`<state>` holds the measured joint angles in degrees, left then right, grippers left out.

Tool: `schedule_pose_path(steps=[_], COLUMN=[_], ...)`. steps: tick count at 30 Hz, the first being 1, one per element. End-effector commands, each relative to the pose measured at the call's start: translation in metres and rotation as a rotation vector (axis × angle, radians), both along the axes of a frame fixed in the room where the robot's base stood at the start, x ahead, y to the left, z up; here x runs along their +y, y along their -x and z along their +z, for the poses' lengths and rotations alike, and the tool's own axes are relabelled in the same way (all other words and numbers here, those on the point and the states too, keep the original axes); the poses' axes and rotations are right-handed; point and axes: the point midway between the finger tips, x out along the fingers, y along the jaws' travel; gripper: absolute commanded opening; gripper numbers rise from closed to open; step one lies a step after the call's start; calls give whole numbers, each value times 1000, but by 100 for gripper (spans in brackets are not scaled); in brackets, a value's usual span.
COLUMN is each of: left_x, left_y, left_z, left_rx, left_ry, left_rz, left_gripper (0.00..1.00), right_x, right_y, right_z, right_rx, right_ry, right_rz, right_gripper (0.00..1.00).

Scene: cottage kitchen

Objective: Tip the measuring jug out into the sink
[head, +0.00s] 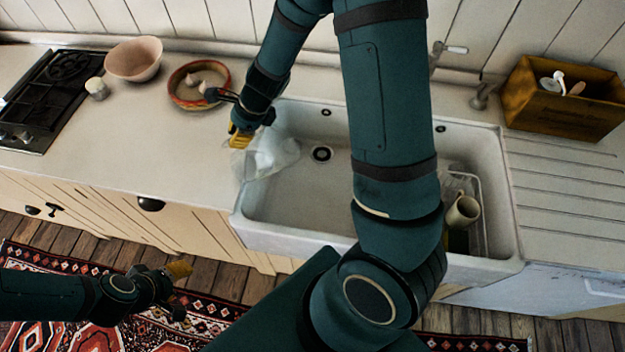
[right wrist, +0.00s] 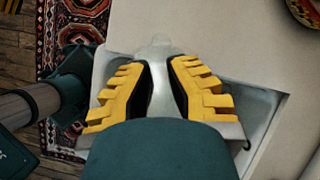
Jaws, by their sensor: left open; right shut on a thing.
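The clear measuring jug (head: 268,157) is in my right gripper (head: 240,138), over the left end of the white sink (head: 310,190). It looks tilted well over toward the sink, but its see-through walls make the exact angle and any contents hard to tell. In the right wrist view, the yellow fingers of my right gripper (right wrist: 160,78) close on the jug (right wrist: 160,48), whose far part shows beyond them. My left gripper (head: 180,270) is open and empty, low over the rug in front of the cabinets.
A rack with a mug (head: 463,211) stands in the sink's right end. A patterned dish (head: 199,84), a pink bowl (head: 134,59) and a hob (head: 50,95) are on the left counter. A wooden box (head: 565,98) stands right. My arm hides the sink's middle.

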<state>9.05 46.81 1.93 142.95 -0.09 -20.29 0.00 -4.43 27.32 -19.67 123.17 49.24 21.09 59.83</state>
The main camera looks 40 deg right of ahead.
Motion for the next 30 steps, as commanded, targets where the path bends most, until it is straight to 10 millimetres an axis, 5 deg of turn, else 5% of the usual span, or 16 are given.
schedule_pose_path(steps=[11,30], left_x=[0,0], left_y=[0,0], left_z=[1,-3], left_rx=[0,0], left_ry=[0,0], left_rz=[0,0], left_gripper=[49,49], right_x=[-25,-32], right_y=[19,26], right_z=[9,9], right_rx=[-160,-218], right_ry=[-198,-258], right_rz=[-13,-3], right_gripper=[0,0])
